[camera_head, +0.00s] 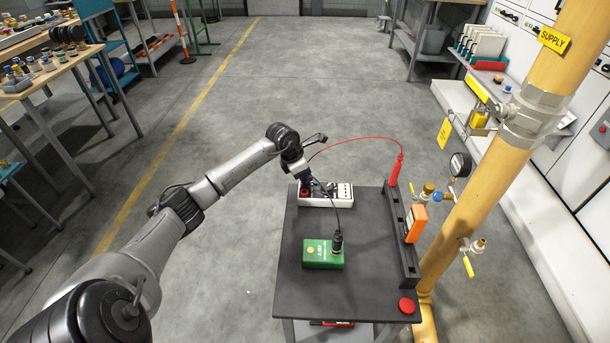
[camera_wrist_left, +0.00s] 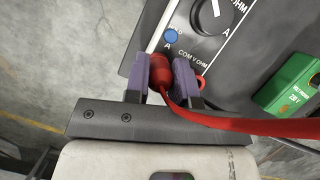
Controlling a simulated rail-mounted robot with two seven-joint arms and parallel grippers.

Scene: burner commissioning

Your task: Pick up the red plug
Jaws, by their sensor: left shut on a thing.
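The red plug (camera_wrist_left: 159,72) is between the two purple-padded fingers of my left gripper (camera_wrist_left: 173,78) in the left wrist view. The gripper is shut on it, and a flat red lead runs from it to the right. In the head view my left gripper (camera_head: 306,186) is at the left end of the white meter (camera_head: 340,202). I cannot tell whether the plug touches the meter. My right gripper is not in view.
A green box (camera_head: 323,254) with a black plug and lead stands on the dark cart top (camera_head: 355,300). A red probe (camera_head: 395,171) stands at the cart's right rail, near an orange device (camera_head: 415,223). A yellow supply pipe (camera_head: 480,180) rises close by on the right.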

